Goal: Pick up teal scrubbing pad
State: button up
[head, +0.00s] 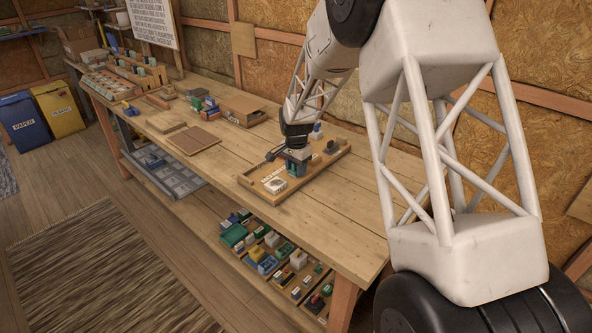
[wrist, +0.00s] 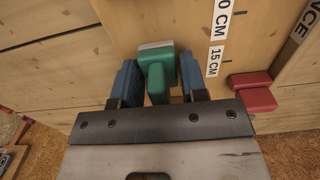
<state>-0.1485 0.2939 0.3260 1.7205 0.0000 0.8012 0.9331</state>
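The teal scrubbing pad (wrist: 155,68) is a green-teal block with a pale strip along its far edge, in the wrist view. My gripper (wrist: 158,78) has its two blue-padded fingers on either side of it. Narrow gaps seem to show between pad and fingers, so the gripper looks open around it. The pad's near end is partly hidden by the gripper body. In the head view my gripper (head: 298,166) points down into a shallow wooden tray (head: 262,201) on the workbench, and a small green shape shows at the fingers.
A red block (wrist: 253,93) lies right of the fingers, near printed measuring strips (wrist: 216,55). The tray also holds a white-topped box (head: 275,185) and a dark item (head: 332,147). A brown board (head: 193,140) lies left on the workbench (head: 240,165); the bench front is clear.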

jog(key=c, duration=0.5)
jog(key=shift+c, duration=0.2)
jog(key=shift+r, duration=0.8)
notch_tip(320, 180, up, 2)
jog(key=shift+r, duration=0.1)
jog(key=s+d+r, duration=0.1)
jog(key=s+d, duration=0.1)
jog(key=s, duration=1.3)
jog(key=shift+s+d, duration=0.15)
jog(key=shift+s, duration=0.25)
jog(key=shift+r, duration=0.1)
